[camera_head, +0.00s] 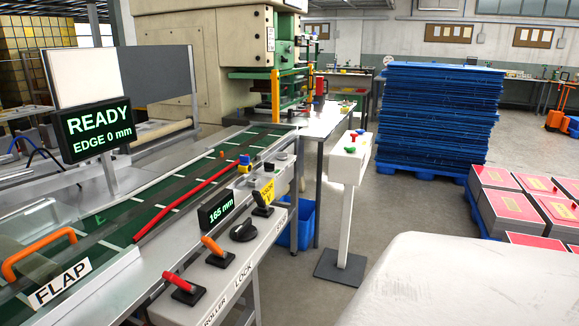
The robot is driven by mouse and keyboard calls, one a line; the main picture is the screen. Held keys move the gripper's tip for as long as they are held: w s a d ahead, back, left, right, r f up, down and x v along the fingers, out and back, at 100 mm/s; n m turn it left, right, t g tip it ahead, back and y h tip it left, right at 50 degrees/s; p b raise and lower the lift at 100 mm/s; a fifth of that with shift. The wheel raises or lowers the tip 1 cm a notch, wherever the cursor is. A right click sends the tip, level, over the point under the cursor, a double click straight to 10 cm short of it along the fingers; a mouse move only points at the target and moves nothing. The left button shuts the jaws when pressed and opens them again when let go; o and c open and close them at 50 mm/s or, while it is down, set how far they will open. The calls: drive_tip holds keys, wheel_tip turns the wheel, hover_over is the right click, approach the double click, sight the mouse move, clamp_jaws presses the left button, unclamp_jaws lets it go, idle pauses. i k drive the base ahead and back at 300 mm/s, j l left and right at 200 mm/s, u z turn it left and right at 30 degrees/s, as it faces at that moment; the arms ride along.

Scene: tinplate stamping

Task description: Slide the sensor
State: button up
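A small block with a blue top and yellow lower part (244,164) sits at the near side of the green conveyor (150,210), beyond the "165 mm" display; it may be the sensor, but no label on it is readable. The dark display reading "165 mm" (216,209) stands on the grey control panel (225,268). A larger screen (97,131) at the left reads "READY" and "EDGE 0 mm". A long red bar (187,202) lies along the conveyor. My gripper is not in view.
The panel carries a red-handled lever (181,283), an orange-handled lever (213,246) and a black knob (243,232). An orange handle (40,251) stands by the "FLAP" label. A white button post (347,205) stands right, with floor beyond, near blue stacked sheets (437,115).

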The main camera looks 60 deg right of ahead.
sight(244, 169)
drive_tip(key=z, duration=1.4)
drive_tip(key=u, duration=1.8)
drive_tip(key=z, duration=1.8)
drive_tip(key=i+l, duration=0.5)
drive_tip(key=l, duration=0.1)
